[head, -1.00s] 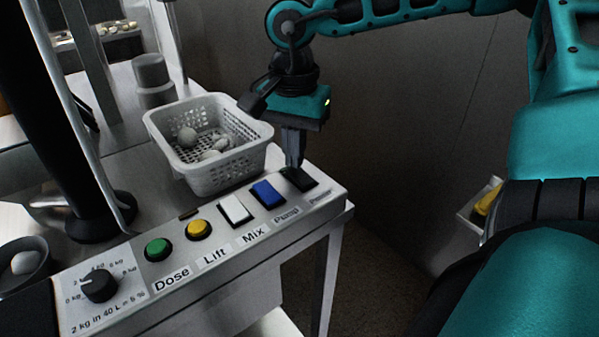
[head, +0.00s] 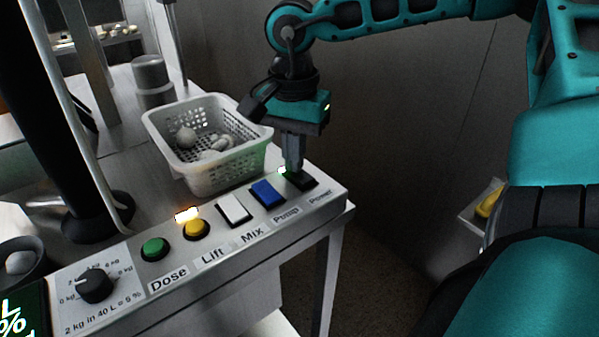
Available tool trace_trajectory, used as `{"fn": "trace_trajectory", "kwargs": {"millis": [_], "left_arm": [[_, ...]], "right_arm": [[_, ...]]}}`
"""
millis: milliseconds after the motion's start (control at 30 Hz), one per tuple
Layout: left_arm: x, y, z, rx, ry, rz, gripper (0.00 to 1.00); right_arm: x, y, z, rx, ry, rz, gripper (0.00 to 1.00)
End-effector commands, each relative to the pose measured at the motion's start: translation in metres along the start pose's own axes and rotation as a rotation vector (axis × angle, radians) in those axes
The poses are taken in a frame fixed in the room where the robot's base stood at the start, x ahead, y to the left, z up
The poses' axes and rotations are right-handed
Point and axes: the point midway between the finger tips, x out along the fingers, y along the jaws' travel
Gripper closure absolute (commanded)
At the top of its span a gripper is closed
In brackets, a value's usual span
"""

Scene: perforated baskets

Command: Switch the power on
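The black Power switch (head: 304,181) is at the right end of the labelled control panel (head: 215,262) in the head view. My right gripper (head: 293,167) points down with its fingers together, and its tips are at the switch, hiding part of it. It holds nothing that I can see. A small green light (head: 282,170) glows beside the switch. An orange light (head: 186,214) glows above the yellow Lift button (head: 196,229). My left gripper is not in view.
A blue Pump switch (head: 267,193), a white Mix switch (head: 234,208), a green Dose button (head: 154,248) and a black dial (head: 94,286) share the panel. A white perforated basket (head: 215,180) with pale items stands just behind the panel.

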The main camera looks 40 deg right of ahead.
Motion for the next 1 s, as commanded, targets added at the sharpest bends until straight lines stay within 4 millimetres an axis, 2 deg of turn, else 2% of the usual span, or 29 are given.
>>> {"fn": "trace_trajectory", "kwargs": {"millis": [167,1000], "left_arm": [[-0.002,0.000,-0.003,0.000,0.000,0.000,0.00],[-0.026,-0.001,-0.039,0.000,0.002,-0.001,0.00]], "right_arm": [[-0.003,0.001,0.001,0.000,-0.003,0.005,1.00],[-0.071,0.000,0.000,0.000,-0.001,0.002,1.00]]}}
